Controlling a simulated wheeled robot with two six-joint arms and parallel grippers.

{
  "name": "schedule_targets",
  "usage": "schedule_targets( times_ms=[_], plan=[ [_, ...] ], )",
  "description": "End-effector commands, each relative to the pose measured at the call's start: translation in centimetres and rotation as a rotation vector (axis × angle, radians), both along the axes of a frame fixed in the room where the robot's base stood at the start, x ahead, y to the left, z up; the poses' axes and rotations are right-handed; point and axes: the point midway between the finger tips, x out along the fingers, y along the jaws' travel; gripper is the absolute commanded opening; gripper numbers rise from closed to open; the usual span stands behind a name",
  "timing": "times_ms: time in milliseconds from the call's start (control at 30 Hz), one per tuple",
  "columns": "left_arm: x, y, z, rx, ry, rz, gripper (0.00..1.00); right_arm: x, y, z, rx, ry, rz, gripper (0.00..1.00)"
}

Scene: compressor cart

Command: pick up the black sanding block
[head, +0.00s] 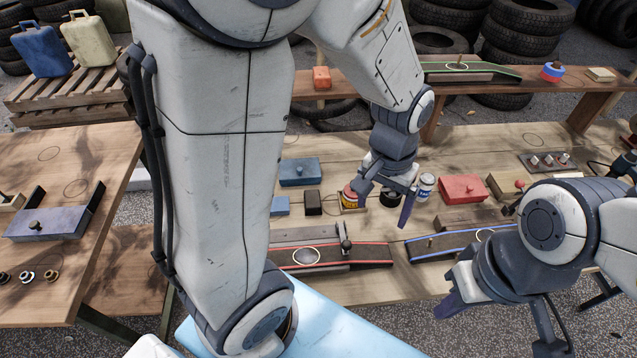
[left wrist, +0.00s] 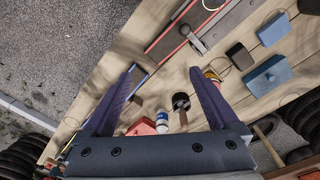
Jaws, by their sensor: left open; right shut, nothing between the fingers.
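The black sanding block (head: 313,202) lies on the wooden table, between a small blue block and a red-and-yellow can. In the left wrist view the block (left wrist: 240,56) is to the right of my fingers, apart from them. My left gripper (head: 384,202) is open and empty, above the table to the right of the block; its two fingers (left wrist: 164,74) show apart in the left wrist view. My right gripper (head: 452,298) is shut and empty near the table's front edge, away from the block.
The red-and-yellow can (head: 350,198) stands between the block and my left gripper. A white-and-blue can (head: 426,186) and a red box (head: 463,188) are to the right. The small blue block (head: 280,206) and a blue box (head: 299,171) are nearby. A red-edged track (head: 357,255) lies in front.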

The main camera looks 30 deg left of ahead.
Motion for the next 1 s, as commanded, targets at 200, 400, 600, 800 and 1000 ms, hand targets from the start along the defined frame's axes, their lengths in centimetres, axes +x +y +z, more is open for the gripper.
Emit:
schedule_targets(
  times_ms=[200, 400, 600, 800, 1000],
  plan=[
    [7.2, 12.1, -5.8, 0.023, 0.029, 0.457, 0.94, 0.0, 0.0, 1.6, 0.000, 0.000, 0.000, 0.00],
    [8.3, 19.4, -9.9, 0.029, 0.037, 0.681, 0.94, 0.0, 0.0, 2.2, 0.000, 0.000, 0.000, 0.00],
    [8.2, 21.0, -12.6, 0.030, 0.042, 0.731, 0.94, 0.0, 0.0, 2.5, 0.000, 0.000, 0.000, 0.00],
    [8.3, 20.9, -15.5, 0.030, 0.040, 0.728, 0.94, 0.0, 0.0, 2.8, 0.000, 0.000, 0.000, 0.00],
    [8.4, 20.9, -16.7, 0.030, 0.039, 0.726, 0.94, 0.0, 0.0, 3.2, 0.000, 0.000, 0.000, 0.00]
  ],
)
